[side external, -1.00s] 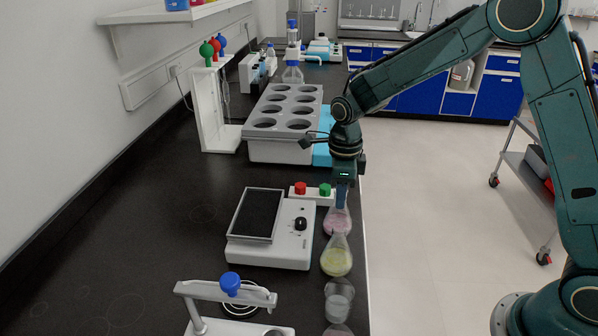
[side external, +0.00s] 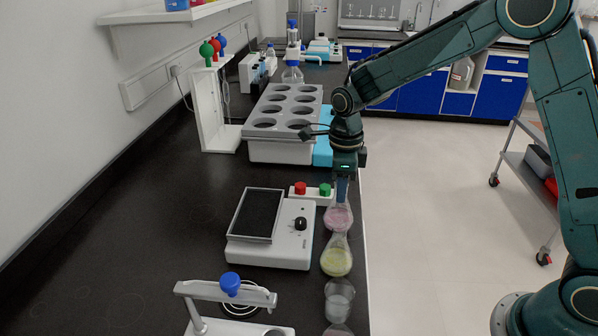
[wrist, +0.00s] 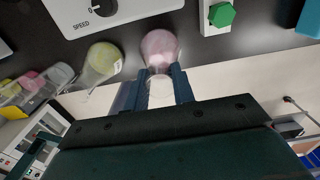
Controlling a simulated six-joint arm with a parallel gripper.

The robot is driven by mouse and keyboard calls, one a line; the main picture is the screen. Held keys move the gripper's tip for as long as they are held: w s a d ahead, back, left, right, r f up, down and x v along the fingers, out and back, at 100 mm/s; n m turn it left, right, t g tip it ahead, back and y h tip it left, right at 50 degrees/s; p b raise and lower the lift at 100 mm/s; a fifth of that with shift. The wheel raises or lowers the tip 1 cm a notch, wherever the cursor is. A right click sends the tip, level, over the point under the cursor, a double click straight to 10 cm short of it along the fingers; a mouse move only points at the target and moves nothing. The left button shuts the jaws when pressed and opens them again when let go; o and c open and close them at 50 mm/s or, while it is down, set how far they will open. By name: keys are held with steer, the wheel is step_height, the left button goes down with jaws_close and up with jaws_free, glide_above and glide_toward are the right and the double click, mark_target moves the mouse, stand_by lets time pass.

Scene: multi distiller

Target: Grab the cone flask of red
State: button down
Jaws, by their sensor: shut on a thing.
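The cone flask with pinkish-red contents (side external: 338,217) is at the right edge of the black bench, behind the flask with yellow contents. It also shows in the wrist view (wrist: 160,48). My gripper (side external: 342,192) points down from above, and its blue fingers are shut on the flask's neck. In the wrist view the two fingers (wrist: 159,82) lie on either side of the neck. The flask looks upright; I cannot tell how far its base is from the bench.
The yellow flask (side external: 336,258) stands close in front, with a clear beaker (side external: 339,298) nearer the camera. A stirrer plate (side external: 275,248) is to the left. A box with red and green buttons (side external: 312,194) is just behind. A grey rack (side external: 283,140) stands farther back.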

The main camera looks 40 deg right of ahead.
step_height(320, 180, up, 18)
stand_by(1.5)
steer(key=shift+r, duration=0.15)
stand_by(0.7)
